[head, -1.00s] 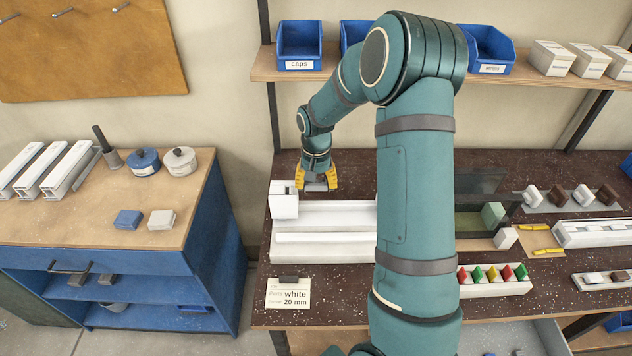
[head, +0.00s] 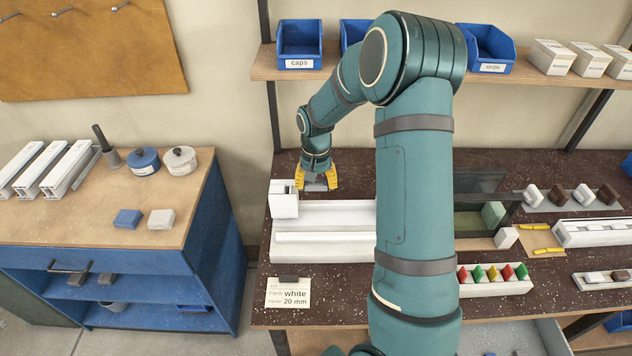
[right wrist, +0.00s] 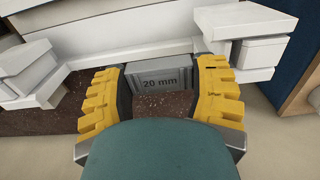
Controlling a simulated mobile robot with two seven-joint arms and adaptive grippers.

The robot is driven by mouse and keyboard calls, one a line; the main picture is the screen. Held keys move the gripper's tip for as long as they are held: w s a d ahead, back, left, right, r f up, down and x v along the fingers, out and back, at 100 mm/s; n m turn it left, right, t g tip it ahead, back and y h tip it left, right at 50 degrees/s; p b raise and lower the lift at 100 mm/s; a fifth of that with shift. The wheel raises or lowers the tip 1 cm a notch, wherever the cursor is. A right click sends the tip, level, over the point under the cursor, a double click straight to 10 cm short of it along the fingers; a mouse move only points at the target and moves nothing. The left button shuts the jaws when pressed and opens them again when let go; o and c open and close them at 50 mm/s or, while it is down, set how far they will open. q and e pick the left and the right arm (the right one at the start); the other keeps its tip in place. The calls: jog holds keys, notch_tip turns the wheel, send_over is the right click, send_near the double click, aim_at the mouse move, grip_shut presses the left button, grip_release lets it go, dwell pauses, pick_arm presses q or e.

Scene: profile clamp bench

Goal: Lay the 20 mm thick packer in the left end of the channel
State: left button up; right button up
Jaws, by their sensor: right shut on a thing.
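The packer (right wrist: 165,76) is a grey block marked "20 mm". My right gripper (right wrist: 160,82) is shut on it, one yellow finger on each side. In the head view the right gripper (head: 317,183) points down behind the left end of the white channel (head: 340,216), just right of a white block (head: 284,204). The packer (head: 317,186) shows small between the fingertips. In the right wrist view it is close to a long white edge; I cannot tell whether it touches. My arm hides the channel's right part. My left gripper is not in view.
A card (head: 288,293) in front reads "white" and "20 mm". Right of my arm are a tray of coloured wedges (head: 492,281), a greenish block (head: 493,214) and white and brown pads. A side bench (head: 100,215) stands left, across a gap.

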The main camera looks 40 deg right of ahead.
jog(key=b, duration=0.4)
send_over(316, 214)
jog(key=shift+f, duration=2.9)
jog(key=shift+f+b, duration=1.6)
jog(key=shift+f, duration=0.75)
jog(key=o, duration=0.9)
jog(key=shift+o, duration=0.2)
jog(key=shift+w+a+r, duration=0.1)
jog(key=shift+w+r, duration=0.05)
jog(key=shift+r, duration=0.15)
